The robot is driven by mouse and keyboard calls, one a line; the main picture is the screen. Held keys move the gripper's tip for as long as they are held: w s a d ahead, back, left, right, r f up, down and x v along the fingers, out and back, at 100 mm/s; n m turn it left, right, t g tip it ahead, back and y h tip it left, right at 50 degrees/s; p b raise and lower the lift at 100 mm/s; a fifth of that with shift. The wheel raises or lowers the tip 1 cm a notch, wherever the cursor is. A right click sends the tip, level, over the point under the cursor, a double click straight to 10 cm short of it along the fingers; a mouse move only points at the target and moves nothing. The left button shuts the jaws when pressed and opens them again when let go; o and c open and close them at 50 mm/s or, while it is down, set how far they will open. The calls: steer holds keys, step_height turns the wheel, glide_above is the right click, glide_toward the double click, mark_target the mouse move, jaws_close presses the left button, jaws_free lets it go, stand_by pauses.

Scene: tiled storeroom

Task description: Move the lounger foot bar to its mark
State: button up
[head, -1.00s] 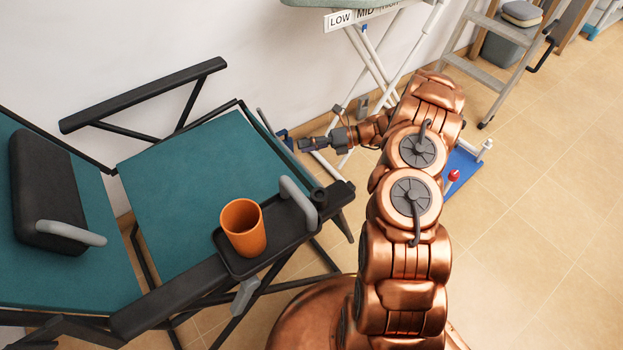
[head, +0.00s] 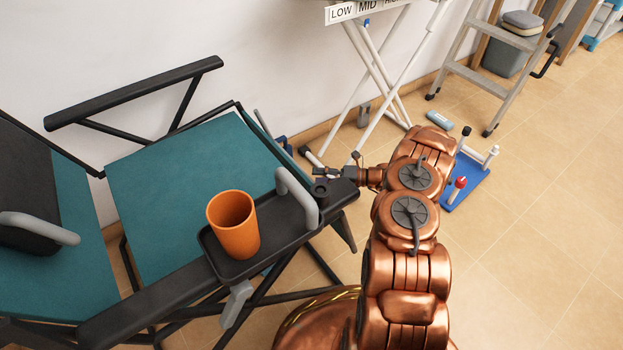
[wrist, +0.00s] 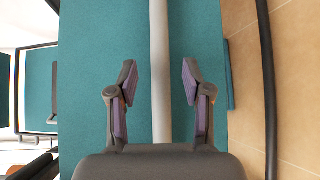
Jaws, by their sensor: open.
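The lounger (head: 185,185) has teal fabric and a black frame. In the wrist view a straight grey bar (wrist: 159,40), which I take to be the foot bar, runs up the picture over teal fabric. My gripper (wrist: 158,82) is open, with one finger on each side of this bar and a visible gap on both sides. In the head view my gripper (head: 324,172) is just beyond the front end of the near armrest. A thin grey bar (head: 262,122) shows past the seat's front edge; I cannot tell if it is the same bar. I cannot make out a mark.
An orange cup (head: 234,225) stands in the black armrest tray (head: 255,268), beside a grey upright handle (head: 298,195). White stand legs (head: 375,75) with LOW and MID labels are behind. A blue base with pegs (head: 468,185) lies right of my arm. Open floor is at right.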

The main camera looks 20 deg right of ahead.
steer(key=shift+b+x, duration=0.4)
steer(key=shift+x, duration=1.3)
steer(key=shift+c, duration=0.5)
jaws_close()
